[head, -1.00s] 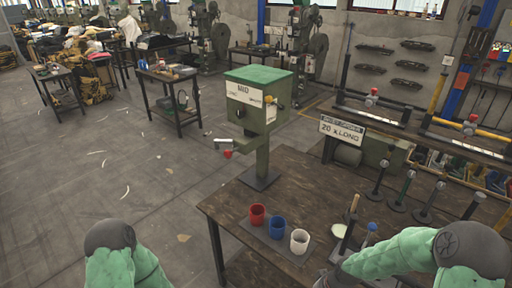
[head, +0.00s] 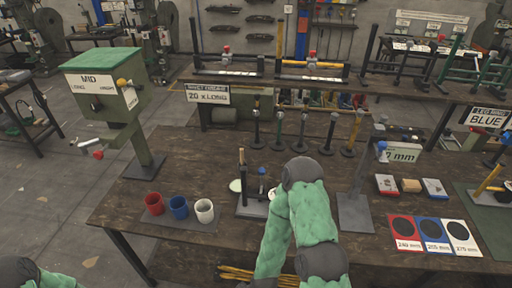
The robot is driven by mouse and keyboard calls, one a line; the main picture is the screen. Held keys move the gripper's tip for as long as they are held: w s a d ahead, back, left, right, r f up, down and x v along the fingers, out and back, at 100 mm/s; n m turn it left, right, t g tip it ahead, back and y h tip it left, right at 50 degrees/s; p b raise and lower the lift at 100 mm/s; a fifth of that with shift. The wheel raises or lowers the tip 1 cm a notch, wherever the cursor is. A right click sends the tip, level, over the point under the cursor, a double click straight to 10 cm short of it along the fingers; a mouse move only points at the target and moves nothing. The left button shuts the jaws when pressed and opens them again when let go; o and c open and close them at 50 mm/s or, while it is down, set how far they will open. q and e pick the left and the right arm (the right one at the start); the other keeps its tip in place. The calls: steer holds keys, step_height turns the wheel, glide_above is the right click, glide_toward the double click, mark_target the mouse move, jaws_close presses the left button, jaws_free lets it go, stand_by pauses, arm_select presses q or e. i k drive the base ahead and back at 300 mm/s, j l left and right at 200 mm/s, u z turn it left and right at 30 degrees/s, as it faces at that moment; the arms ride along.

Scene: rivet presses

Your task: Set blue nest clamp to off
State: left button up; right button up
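A small fixture (head: 252,208) stands on the wooden bench, with an upright dark handle and a short post topped by a blue knob (head: 262,171). It may be the blue nest clamp, but no label shows on it. Another blue knob (head: 381,146) tops the grey stand with the "mm" sign. I cannot tell the clamp's setting from here. My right arm rises in front of the bench, just right of the fixture, and covers part of it. Only a bit of my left arm shows at the lower left. Neither gripper's fingertips show.
Red (head: 154,203), blue (head: 178,207) and white (head: 204,211) cups stand on the bench's left. The green-topped press (head: 105,85) is behind them. Several upright posts stand behind the fixture. Red, blue and white cards (head: 432,235) lie at right.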

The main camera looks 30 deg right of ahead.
mark_target(261, 171)
steer(key=z, duration=0.95)
